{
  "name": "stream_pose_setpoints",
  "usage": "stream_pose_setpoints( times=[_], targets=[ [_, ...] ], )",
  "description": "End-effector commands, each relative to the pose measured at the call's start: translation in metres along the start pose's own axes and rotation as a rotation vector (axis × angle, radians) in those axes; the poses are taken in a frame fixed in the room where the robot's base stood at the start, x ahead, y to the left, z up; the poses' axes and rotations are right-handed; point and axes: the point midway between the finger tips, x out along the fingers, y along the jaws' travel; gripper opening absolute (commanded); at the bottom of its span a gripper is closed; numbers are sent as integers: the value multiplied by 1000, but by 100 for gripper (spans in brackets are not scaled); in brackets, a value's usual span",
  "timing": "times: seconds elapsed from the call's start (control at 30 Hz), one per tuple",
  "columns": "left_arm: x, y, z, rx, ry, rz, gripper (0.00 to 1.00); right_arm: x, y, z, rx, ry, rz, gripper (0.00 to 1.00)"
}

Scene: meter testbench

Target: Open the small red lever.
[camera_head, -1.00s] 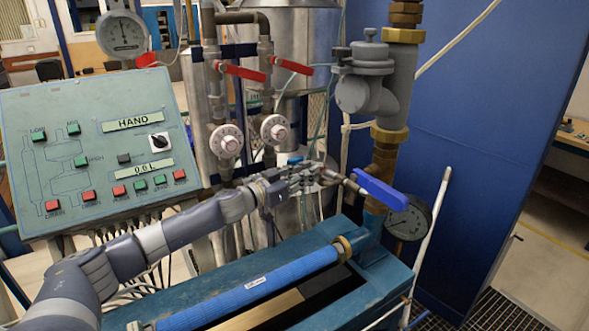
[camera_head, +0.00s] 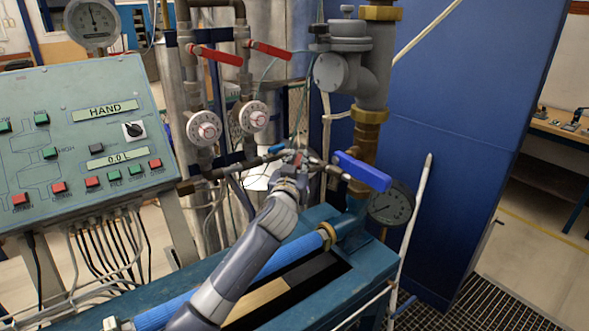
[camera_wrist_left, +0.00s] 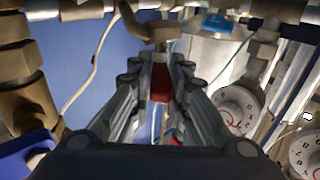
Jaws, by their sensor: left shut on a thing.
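The small red lever (camera_wrist_left: 160,83) shows in the left wrist view as a red piece between my left fingers, below a metal pipe fitting. My left gripper (camera_wrist_left: 160,90) is shut on it. In the head view my left gripper (camera_head: 294,168) is at the horizontal pipe, left of the large blue lever (camera_head: 362,171). The fingers hide most of the red lever there. My right gripper is not in view.
Two larger red levers (camera_head: 215,54) (camera_head: 270,50) sit above two white dials (camera_head: 204,128) (camera_head: 253,117). A control panel (camera_head: 75,135) stands at the left. A dark gauge (camera_head: 390,204) hangs right of the blue lever. The blue wall behind is clear.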

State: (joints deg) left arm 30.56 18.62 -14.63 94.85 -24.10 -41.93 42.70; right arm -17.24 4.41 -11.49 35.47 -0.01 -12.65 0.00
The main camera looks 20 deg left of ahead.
Motion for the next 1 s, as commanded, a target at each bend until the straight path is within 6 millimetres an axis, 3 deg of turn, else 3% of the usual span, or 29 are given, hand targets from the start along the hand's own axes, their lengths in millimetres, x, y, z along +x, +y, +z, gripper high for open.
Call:
stream_pose_setpoints(
  times=[0.6,0.63,0.7,1.0],
  targets=[
    [1,2,-4,2,7,-32,0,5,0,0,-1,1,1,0],
    [1,2,-4,2,7,-32,23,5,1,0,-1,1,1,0],
    [0,2,-3,1,7,-32,37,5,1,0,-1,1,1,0],
    [0,2,-2,1,3,-32,37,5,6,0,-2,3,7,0]
  ],
)
